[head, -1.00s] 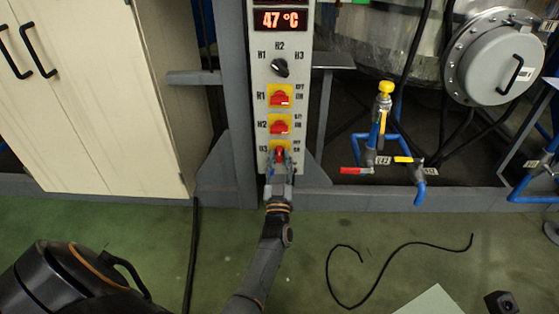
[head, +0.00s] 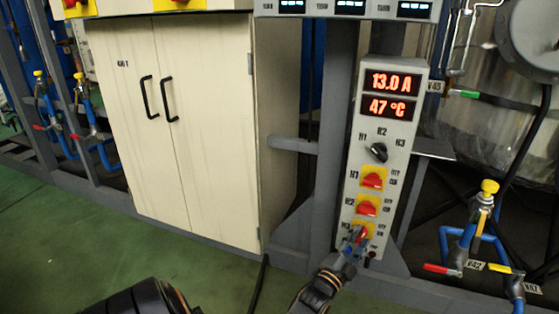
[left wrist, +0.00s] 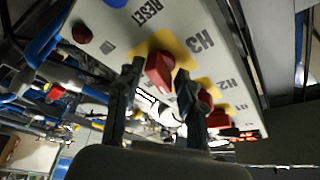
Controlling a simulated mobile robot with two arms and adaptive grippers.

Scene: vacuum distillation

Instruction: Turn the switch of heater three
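The heater control panel (head: 362,130) is a pale upright box whose displays read 13.0 A and 47 °C. The heater three switch (head: 363,230) is the lowest red knob on a yellow plate, marked H3. My left gripper (head: 354,240) is at this switch and partly covers it. In the left wrist view the red H3 knob (left wrist: 160,70) sits between the two fingertips of my left gripper (left wrist: 158,78). The fingers are apart, with a gap visible beside the knob; contact is not clear. My right gripper is in neither view.
The H2 switch (head: 367,206) and H1 switch (head: 373,178) sit just above, below a black selector knob (head: 378,152). A red button (left wrist: 82,33) is near RESET. A cream cabinet (head: 205,130) stands left; valves with a yellow knob (head: 489,187) stand right.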

